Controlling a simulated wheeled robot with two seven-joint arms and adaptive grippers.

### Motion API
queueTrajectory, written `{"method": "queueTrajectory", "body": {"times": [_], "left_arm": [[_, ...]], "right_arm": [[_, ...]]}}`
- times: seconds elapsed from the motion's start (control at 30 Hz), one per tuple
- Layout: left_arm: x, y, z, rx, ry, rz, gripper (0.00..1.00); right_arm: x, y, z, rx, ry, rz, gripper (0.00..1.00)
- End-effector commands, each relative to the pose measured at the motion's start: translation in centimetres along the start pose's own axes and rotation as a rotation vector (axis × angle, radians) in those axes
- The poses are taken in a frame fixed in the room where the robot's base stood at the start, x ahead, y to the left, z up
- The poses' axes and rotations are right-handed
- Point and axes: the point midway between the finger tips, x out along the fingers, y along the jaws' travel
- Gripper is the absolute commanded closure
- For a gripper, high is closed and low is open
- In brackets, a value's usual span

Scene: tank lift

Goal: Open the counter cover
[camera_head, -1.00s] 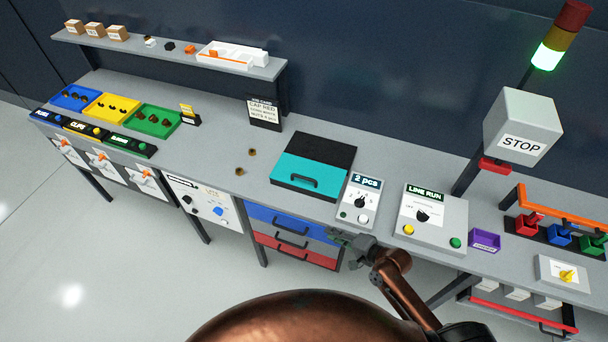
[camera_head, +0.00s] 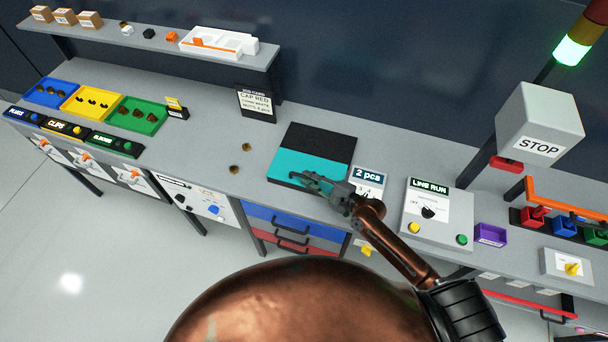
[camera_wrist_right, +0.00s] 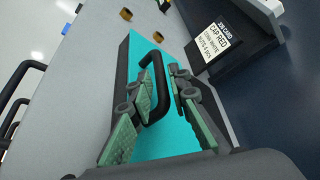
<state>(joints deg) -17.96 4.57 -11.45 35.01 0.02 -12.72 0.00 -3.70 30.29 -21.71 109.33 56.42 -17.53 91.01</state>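The counter cover is a teal panel (camera_head: 291,165) on the front of a black-backed box on the bench; it lies closed. In the right wrist view the teal surface (camera_wrist_right: 175,141) fills the middle, with a black bar handle (camera_wrist_right: 158,88) standing up from it. My right gripper (camera_head: 308,181) is over the front of the cover and hides most of the handle in the head view. In the wrist view its green-padded fingers (camera_wrist_right: 161,80) are apart, one on each side of the handle. Firm contact is not clear. My left gripper is not in view.
The "2 pcs" dial panel (camera_head: 369,180) is just right of the cover, partly behind my right arm. The LINE RUN panel (camera_head: 436,216) stands farther right. A dark job card (camera_head: 256,103) stands behind left. Two small brown pieces (camera_head: 240,158) lie left on clear bench.

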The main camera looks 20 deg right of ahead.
Motion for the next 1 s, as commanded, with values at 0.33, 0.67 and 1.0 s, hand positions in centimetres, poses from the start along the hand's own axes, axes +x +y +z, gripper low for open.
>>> {"method": "queueTrajectory", "body": {"times": [0.33,0.67,1.0], "left_arm": [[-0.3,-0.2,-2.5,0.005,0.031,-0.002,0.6],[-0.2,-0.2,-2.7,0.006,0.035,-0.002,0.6],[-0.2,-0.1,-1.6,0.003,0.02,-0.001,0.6]], "right_arm": [[2.5,0.0,0.0,-0.002,0.001,0.001,0.83],[2.4,0.0,0.0,-0.002,0.001,0.001,0.92],[2.4,0.0,0.0,-0.002,0.001,0.001,1.0]]}}
